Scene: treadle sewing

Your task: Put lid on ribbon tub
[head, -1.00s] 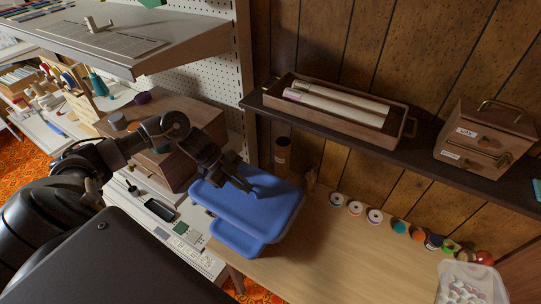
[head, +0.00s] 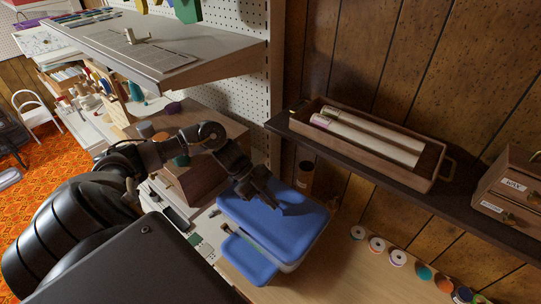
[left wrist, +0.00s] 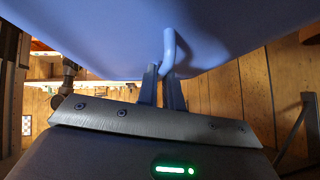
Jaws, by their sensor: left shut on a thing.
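A blue lid (head: 283,228) shows below and around my left gripper (head: 276,200) in the head view. My left gripper is shut on the lid's bent handle, which shows between the fingers (left wrist: 164,88) in the left wrist view. The lid's broad blue face (left wrist: 105,40) fills the top of that view. A smaller blue piece (head: 250,262) shows at the lid's lower left; I cannot tell whether it is part of the ribbon tub. The tub's body is mostly hidden, so I cannot tell whether the lid touches it. My right gripper is out of view.
A wooden box (head: 198,180) stands left of the lid. A dark shelf (head: 385,178) with a wooden tray (head: 437,180) runs above the table at the right. Several spools (head: 377,246) line the wall side. The wooden tabletop (head: 340,275) is clear in front of them.

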